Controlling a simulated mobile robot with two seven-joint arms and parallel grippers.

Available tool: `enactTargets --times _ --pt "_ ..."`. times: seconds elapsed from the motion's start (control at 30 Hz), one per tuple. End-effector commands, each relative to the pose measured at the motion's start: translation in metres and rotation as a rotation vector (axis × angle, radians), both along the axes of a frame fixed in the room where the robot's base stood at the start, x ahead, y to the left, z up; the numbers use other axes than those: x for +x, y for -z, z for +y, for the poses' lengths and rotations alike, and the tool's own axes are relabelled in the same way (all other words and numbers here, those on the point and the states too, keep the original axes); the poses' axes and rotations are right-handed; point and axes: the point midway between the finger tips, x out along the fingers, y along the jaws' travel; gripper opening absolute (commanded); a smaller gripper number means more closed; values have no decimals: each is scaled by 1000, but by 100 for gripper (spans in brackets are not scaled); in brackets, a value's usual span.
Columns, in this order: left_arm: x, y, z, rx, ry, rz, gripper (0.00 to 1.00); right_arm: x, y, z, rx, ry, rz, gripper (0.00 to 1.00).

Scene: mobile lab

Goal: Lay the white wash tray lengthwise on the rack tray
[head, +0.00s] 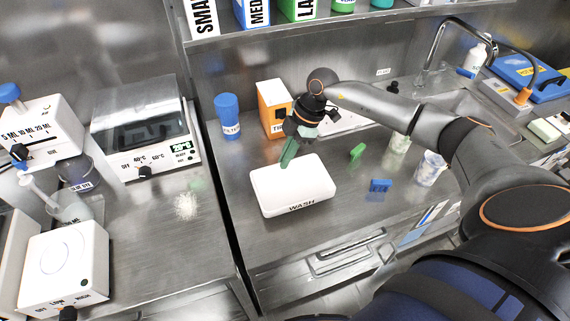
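The white wash tray (313,184), a shallow box with "WASH" on its front side, lies flat on the steel counter in the middle of the head view. My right gripper (288,158) reaches in from the right and points down over the tray's back left part. Green narrow pieces show at its tip; I cannot tell whether it is open or shut, or whether it touches the tray. A white flat thing (342,123) lies behind the gripper, partly hidden; I cannot tell whether it is the rack tray. My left gripper is not in view.
A blue-capped bottle (229,117) and an orange box (272,105) stand behind the tray. A green piece (357,151), a blue piece (380,185) and a cup (430,170) are to the right. A gap (226,215) separates the left counter.

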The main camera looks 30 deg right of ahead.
Motion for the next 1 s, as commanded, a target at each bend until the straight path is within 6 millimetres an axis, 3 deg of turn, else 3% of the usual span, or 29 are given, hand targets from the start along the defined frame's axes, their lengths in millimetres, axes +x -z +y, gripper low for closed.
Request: enactTargets --times 0.3,0.63,0.9,1.0 --pt "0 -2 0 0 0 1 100 4 35 0 1 1 1 0" --pt "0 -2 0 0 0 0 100 4 37 0 1 1 0 0" --pt "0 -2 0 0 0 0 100 4 37 -1 0 1 0 32" --pt "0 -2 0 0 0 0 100 4 37 -1 0 1 0 34"
